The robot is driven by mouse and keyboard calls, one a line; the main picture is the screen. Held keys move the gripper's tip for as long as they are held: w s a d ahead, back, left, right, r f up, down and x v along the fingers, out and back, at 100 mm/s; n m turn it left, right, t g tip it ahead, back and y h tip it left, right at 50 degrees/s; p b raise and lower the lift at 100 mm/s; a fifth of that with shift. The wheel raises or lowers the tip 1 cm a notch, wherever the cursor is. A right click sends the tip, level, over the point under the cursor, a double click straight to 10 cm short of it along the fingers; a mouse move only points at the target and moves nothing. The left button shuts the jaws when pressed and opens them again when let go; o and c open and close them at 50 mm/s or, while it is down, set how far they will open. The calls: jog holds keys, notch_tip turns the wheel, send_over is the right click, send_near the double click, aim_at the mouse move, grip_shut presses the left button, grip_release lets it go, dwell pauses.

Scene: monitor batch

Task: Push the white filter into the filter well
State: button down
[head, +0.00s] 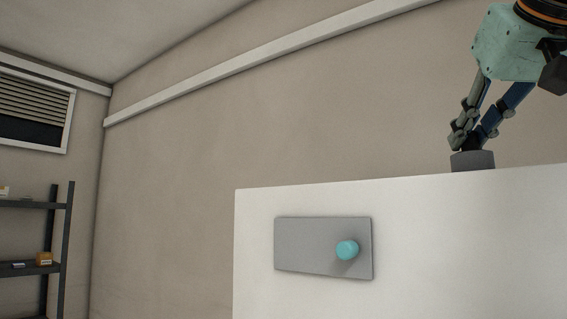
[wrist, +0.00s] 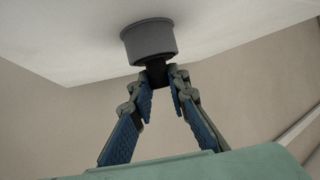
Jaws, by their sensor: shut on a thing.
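My gripper (head: 470,138) is at the upper right in the head view, pointing down at a grey cylinder (head: 472,161) at the top edge of a white cabinet-like block (head: 430,250). In the wrist view my gripper (wrist: 160,76) has its fingertips closed around a short dark piece (wrist: 156,74). That piece meets the grey cylinder (wrist: 149,43), which lies against the white surface (wrist: 85,45). I cannot tell whether the dark piece is fixed to the cylinder or sits in it. No separate white filter can be made out in either view.
A grey plate (head: 305,247) with a turquoise round knob (head: 347,250) is on the block's front face. A dark shelf rack (head: 50,230) with small items stands far left. A white rail (head: 270,55) runs along the wall. Air left of my gripper is clear.

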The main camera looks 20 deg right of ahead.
jog(key=shift+f, duration=0.15)
jog(key=c, duration=1.8)
grip_release()
jog(key=shift+o, duration=0.2)
jog(key=shift+s+a, duration=0.1)
jog(key=shift+s, duration=0.05)
